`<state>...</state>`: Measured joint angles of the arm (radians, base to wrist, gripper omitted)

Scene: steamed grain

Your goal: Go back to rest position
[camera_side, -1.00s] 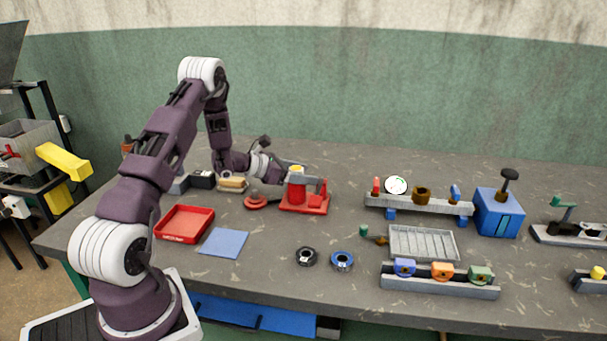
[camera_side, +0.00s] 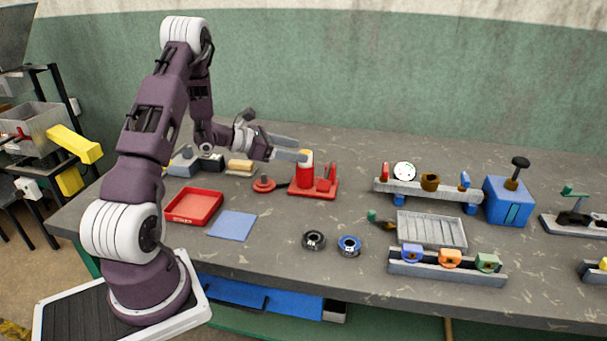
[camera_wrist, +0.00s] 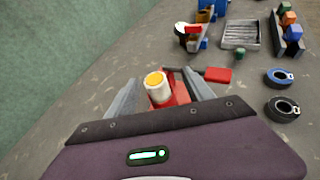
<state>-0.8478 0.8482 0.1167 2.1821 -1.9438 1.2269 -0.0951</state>
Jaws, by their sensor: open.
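In the side view the fingertips overlap the cylinder's upper part. I cannot tell whether a finger touches it.
A red tray (camera_side: 194,206) and a blue mat (camera_side: 232,225) lie nearer my base. A black ring (camera_side: 314,240) and a blue ring (camera_side: 349,245) lie at the front. A grey ribbed tray (camera_side: 432,230) and a blue box (camera_side: 508,202) stand to the right.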

